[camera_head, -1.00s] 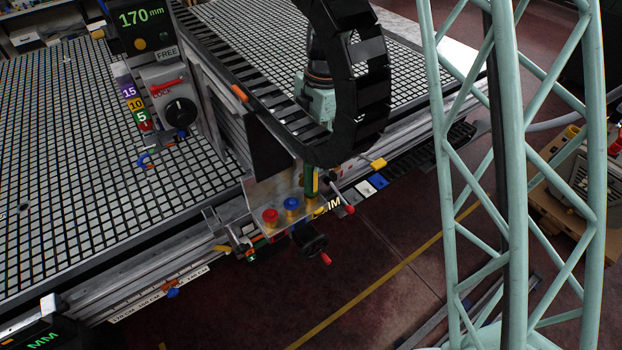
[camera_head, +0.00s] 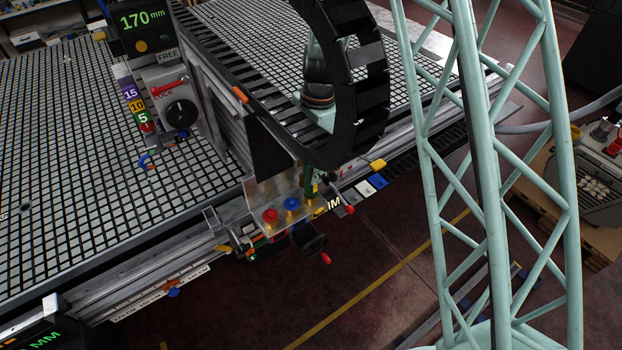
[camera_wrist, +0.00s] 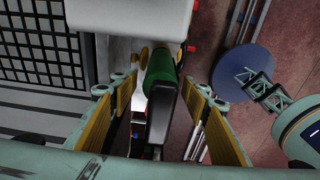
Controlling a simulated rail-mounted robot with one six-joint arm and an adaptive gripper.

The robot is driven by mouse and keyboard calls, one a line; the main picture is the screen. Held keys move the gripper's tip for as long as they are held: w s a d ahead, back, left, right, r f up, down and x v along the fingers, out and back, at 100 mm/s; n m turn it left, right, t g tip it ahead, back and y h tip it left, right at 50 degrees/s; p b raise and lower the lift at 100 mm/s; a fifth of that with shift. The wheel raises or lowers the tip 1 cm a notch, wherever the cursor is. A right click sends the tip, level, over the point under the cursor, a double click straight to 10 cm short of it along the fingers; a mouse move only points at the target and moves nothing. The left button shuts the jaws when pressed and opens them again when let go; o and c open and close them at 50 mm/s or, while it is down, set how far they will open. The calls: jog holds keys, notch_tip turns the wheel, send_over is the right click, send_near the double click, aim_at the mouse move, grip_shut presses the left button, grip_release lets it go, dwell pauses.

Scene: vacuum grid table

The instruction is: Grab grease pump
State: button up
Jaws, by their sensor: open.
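In the wrist view my gripper (camera_wrist: 161,86) is open, with one yellow-padded finger on each side of a green cylinder with a dark grey lever-like part (camera_wrist: 162,112). This looks like the grease pump (camera_wrist: 161,68). It lies between the fingers with a gap visible on both sides, and its lower end is hidden. In the head view a small dark green piece of it (camera_head: 309,184) shows by the metal bracket, behind the red and blue knobs. My gripper is hidden there behind the black cable chain.
The black cable chain (camera_head: 365,100) arches close over the bracket. A red knob (camera_head: 270,216), a blue knob (camera_head: 291,204) and a black crank wheel (camera_head: 310,240) crowd the table edge. The grid table (camera_head: 70,150) lies left; open floor (camera_head: 400,240) lies right.

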dwell(0.6)
grip_shut()
